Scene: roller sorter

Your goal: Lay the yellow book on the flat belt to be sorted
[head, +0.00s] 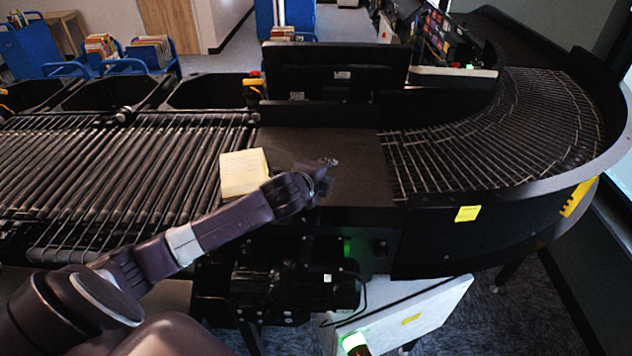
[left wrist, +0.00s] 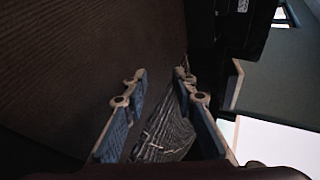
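The pale yellow book (head: 243,172) lies flat where the rollers meet the left edge of the dark flat belt (head: 340,145). It seems to rest partly on each, though the exact overlap is hard to tell. My left gripper (head: 328,168) is over the near part of the flat belt, to the right of the book and apart from it. In the left wrist view its two fingers (left wrist: 160,88) are spread with nothing held between them, and the brown belt surface (left wrist: 80,70) fills the left side. The book is not seen there. My right gripper is not in view.
The roller bed (head: 110,165) runs to the left, with black bins (head: 120,93) behind it. A black monitor-like panel (head: 335,72) stands behind the belt. A curved wire-like roller section (head: 510,130) with a raised rim lies to the right. The belt's middle is clear.

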